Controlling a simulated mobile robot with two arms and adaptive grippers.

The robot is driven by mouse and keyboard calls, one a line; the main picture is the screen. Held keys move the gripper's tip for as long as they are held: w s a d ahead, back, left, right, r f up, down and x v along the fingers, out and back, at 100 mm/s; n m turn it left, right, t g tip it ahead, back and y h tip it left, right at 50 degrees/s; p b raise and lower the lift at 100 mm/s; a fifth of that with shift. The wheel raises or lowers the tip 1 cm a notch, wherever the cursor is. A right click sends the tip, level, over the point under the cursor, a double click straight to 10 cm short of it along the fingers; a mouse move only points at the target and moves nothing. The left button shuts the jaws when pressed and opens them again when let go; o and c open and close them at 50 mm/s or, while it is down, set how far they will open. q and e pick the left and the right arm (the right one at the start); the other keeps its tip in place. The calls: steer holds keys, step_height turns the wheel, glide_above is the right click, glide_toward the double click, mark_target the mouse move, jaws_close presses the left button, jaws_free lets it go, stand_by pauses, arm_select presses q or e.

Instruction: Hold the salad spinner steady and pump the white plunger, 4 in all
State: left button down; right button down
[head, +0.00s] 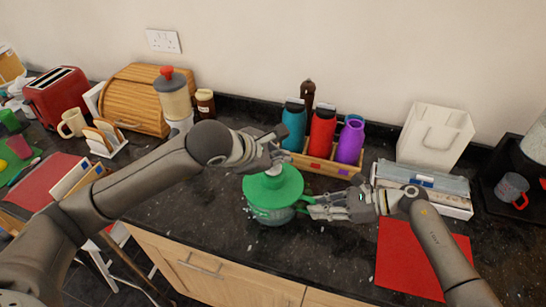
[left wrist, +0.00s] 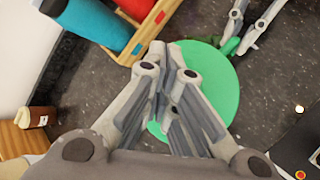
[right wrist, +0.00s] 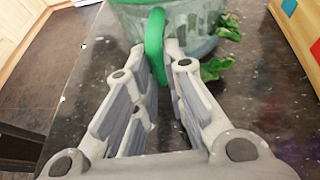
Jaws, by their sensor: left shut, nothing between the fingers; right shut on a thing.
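The salad spinner has a green lid (head: 262,190) and a clear bowl (head: 270,218), and stands upright on the dark counter. My left gripper (head: 280,152) is shut and empty over the lid's centre. The lid also shows below it in the left wrist view (left wrist: 217,85). The white plunger is mostly hidden by the left fingers, so I cannot tell its height or whether they touch it. My right gripper (head: 312,207) is shut on the spinner's green side handle, clearly seen in the right wrist view (right wrist: 155,40).
A wooden crate (head: 318,165) with teal, red and purple bottles stands behind the spinner. A red mat (head: 405,262) and a long box (head: 425,185) lie to the right. Green leaves (right wrist: 217,69) lie beside the bowl. The counter's front edge is close.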

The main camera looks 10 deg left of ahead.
mark_target(276, 168)
steer(key=shift+r, duration=0.1)
arm_select(q)
steer(key=shift+r, duration=1.9)
steer(key=shift+r, duration=0.1)
step_height(276, 168, up, 5)
steer(key=shift+f, duration=0.1)
stand_by(0.5)
arm_select(e)
steer(key=c, duration=1.4)
jaws_free()
steer(key=shift+d, duration=0.1)
steer(key=v, duration=1.1)
steer(key=shift+d+r, duration=0.1)
steer(key=shift+d, duration=0.3)
